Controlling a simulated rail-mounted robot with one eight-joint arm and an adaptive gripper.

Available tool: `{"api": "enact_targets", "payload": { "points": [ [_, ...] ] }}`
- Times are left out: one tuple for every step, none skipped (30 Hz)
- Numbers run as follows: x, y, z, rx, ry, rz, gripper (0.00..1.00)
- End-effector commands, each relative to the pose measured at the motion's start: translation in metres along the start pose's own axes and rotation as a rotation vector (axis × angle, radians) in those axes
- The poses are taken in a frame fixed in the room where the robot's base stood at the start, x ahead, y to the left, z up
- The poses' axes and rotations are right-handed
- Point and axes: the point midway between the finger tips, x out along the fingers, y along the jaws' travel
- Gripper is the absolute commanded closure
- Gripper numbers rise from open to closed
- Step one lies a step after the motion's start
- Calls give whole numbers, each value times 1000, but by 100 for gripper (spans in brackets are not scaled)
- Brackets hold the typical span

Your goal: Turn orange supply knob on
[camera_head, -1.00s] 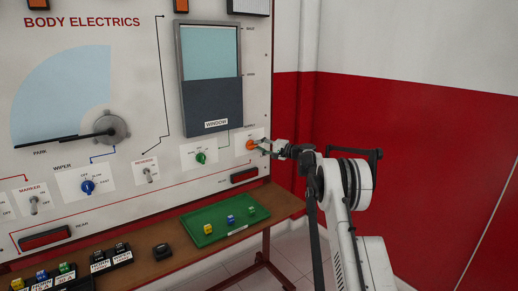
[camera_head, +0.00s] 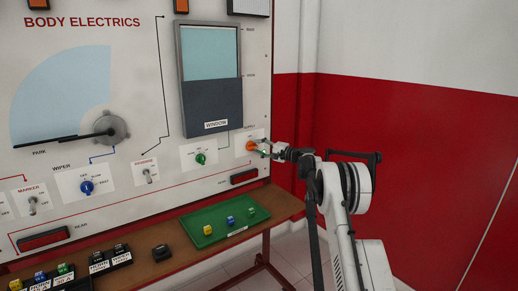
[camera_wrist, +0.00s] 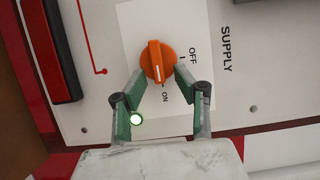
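The orange supply knob (camera_head: 250,145) sits on a white plate at the lower right of the panel. In the wrist view the knob (camera_wrist: 157,60) has its white pointer line aimed down towards the ON label; the OFF label is to its right. My gripper (camera_wrist: 160,74) is open, its two fingertips apart on either side of the knob's lower edge. I cannot tell whether they touch it. In the head view my gripper (camera_head: 262,149) is just right of the knob.
A green knob (camera_head: 200,158) is on the plate to the left. A dark red rear lamp (camera_head: 244,177) is below the supply plate. A green tray (camera_head: 185,225) with small coloured blocks lies on the wooden shelf (camera_head: 285,206). The red and white wall is at right.

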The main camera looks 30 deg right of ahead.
Motion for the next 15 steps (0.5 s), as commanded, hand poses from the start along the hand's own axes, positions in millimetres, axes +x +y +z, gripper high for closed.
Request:
{"api": "enact_targets", "payload": {
  "points": [
    [0,0,0,0,0,0,71],
    [0,0,0,0,0,0,71],
    [0,0,0,0,0,0,71],
    [0,0,0,0,0,0,71],
    [0,0,0,0,0,0,71],
    [-1,0,0,-1,0,0,71],
    [-2,0,0,-1,0,0,71],
    [-3,0,0,-1,1,0,71],
    [-5,0,-1,-1,1,0,71],
    [-8,0,-1,-1,1,0,71],
    [-11,0,-1,-1,1,0,71],
    [-17,0,-1,-1,1,0,71],
    [-22,0,-1,-1,1,0,71],
    [-27,0,-1,-1,2,0,71],
    [-35,0,-1,-1,3,0,71]
  ]
}}
